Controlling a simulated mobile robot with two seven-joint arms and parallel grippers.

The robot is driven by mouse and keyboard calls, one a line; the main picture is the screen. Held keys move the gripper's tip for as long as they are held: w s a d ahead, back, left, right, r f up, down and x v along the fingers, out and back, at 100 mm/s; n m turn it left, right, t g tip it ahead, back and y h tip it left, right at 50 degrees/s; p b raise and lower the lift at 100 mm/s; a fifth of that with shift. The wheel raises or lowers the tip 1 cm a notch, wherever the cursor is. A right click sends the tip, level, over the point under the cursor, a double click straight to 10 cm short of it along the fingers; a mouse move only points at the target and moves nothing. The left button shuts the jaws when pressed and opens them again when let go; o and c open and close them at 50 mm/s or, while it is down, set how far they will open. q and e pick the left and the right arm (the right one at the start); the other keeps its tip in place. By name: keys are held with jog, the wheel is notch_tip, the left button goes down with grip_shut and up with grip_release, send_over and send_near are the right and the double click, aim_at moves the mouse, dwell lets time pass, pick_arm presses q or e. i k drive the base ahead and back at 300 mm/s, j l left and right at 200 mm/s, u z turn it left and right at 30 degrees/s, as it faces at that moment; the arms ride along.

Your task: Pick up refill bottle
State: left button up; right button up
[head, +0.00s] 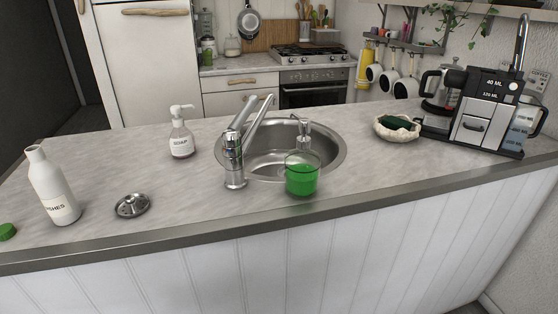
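A white bottle (54,187) with dark lettering, of which "SHES" is readable, stands on the left of the counter in the head view. It looks like the refill bottle. It appears tilted in the picture, and its neck has no cap on it. A green cap (7,232) lies on the counter to its left, near the front edge. A clear dispenser (302,178) with green liquid and a pump top stands in front of the sink. Neither of my grippers is in view.
The counter (200,208) also holds a metal strainer-like piece (132,205), a soap bottle (181,138), a faucet (233,160) beside the sink (335,157), a bowl with a green sponge (397,128) and a coffee machine (482,108). Bare counter surrounds the white bottle.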

aim_at(48, 179)
jog(key=u, duration=1.3)
